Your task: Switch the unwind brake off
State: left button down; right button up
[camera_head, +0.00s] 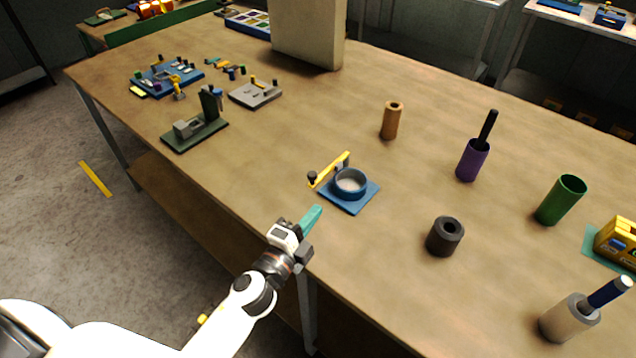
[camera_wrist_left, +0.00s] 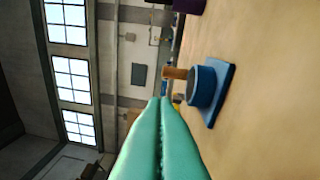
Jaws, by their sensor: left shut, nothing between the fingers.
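A blue base plate (camera_head: 349,205) with a round blue cup (camera_head: 350,184) stands on the table near its front edge. A yellow lever (camera_head: 329,170) with a dark knob (camera_head: 312,177) lies along the cup's back-left side; I take this to be the unwind brake, though no label shows. My left gripper (camera_head: 314,213), with teal fingers, is shut and empty, in front of and left of the plate, apart from it. In the left wrist view the shut fingers (camera_wrist_left: 160,103) point forward, with the blue cup (camera_wrist_left: 203,86) to their right; the lever is mostly hidden there. My right gripper is not in view.
A brown cylinder (camera_head: 391,120) stands behind the blue plate, a dark hollow cylinder (camera_head: 445,236) to its right. A purple holder (camera_head: 472,160) and a green cup (camera_head: 561,200) stand farther right. A green fixture (camera_head: 195,134) is at left. Bare tabletop surrounds the blue plate.

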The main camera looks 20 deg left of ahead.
aim_at(317, 183)
pick_arm(q)
jog(key=w+p, duration=0.1)
jog(key=w, duration=0.2)
jog(key=w+a, duration=0.1)
jog(key=w, duration=0.2)
jog(key=w+p, duration=0.1)
jog(key=w, duration=0.2)
jog(key=shift+w+a+p, duration=0.15)
jog(key=shift+a+p, duration=0.05)
jog(key=shift+p, duration=0.1)
jog(key=shift+a, duration=0.3)
jog(key=shift+a, duration=0.1)
